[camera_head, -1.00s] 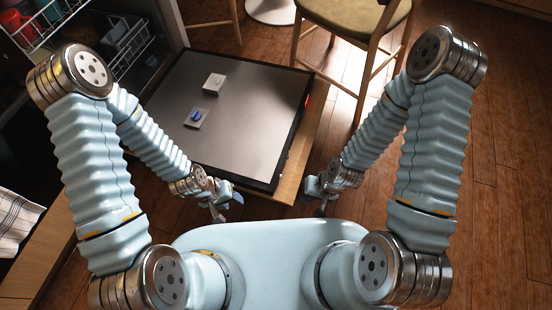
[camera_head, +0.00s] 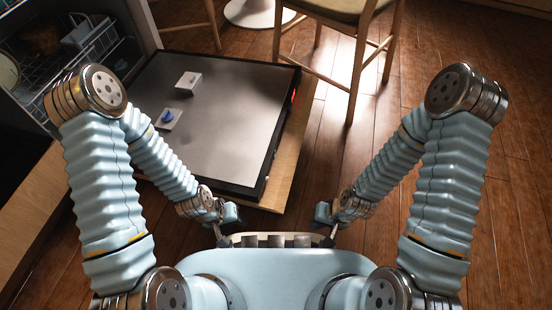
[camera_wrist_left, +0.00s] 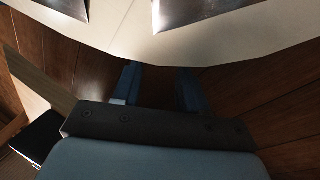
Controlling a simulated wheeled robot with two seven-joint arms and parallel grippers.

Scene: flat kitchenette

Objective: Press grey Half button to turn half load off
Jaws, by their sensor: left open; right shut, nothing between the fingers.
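The open dishwasher door (camera_head: 215,110) lies flat at the upper left in the head view, inner side up. A small red light (camera_head: 294,95) shows on its dark right edge. The grey Half button cannot be made out in either view. My left gripper (camera_head: 224,234) is near my body, below the door's near corner and apart from it. In the left wrist view its two blue fingers (camera_wrist_left: 158,88) are spread with nothing between them. My right gripper (camera_head: 332,230) is shut and empty, right of the door over the floor.
The dishwasher rack (camera_head: 92,45) shows at the upper left. A dispenser with a blue knob (camera_head: 168,117) sits on the door. A wooden chair (camera_head: 350,40) stands beyond the door's right side. Wooden floor (camera_head: 330,140) is clear between the door and my right arm.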

